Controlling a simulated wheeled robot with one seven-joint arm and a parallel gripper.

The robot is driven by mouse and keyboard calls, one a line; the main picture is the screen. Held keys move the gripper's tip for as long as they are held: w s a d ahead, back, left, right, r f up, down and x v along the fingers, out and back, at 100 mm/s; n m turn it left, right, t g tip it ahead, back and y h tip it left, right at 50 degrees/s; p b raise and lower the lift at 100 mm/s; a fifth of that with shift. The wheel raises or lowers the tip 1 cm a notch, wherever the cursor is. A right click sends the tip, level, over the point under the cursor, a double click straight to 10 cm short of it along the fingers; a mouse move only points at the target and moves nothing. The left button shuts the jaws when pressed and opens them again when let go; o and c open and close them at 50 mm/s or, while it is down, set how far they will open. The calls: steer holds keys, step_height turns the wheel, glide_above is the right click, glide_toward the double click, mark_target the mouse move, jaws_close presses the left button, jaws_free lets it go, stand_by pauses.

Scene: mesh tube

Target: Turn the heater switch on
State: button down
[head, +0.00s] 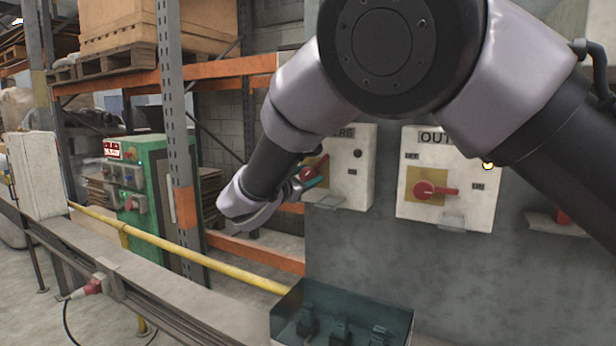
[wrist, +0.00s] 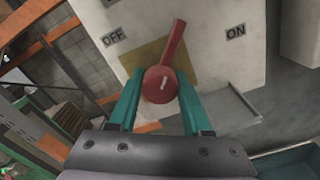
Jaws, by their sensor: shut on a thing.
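The heater switch is a red rotary handle with a round hub (wrist: 160,86) on a white box, whose label is partly hidden by my arm in the head view and ends in "ERS". In the wrist view the handle points up and slightly right, between the OFF label (wrist: 115,37) and the ON label (wrist: 236,32). The white box (head: 357,190) and the red handle (head: 318,165) also show in the head view. My gripper (wrist: 162,80) has its teal fingers on either side of the hub and is shut on it.
A second white box (head: 480,212), labelled "OUT" before my arm covers the rest, has its own red switch (head: 435,189) to the right. A dark open bin (head: 285,318) stands below. Orange racking (head: 235,66) and a green cabinet (head: 157,160) are at left.

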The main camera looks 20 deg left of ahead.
steer(key=m, duration=0.4)
steer(key=shift+m, duration=2.9)
steer(key=shift+c, duration=1.7)
jaws_free()
steer(key=s, duration=1)
steer(key=shift+s+a, duration=0.4)
steer(key=shift+a, duration=0.05)
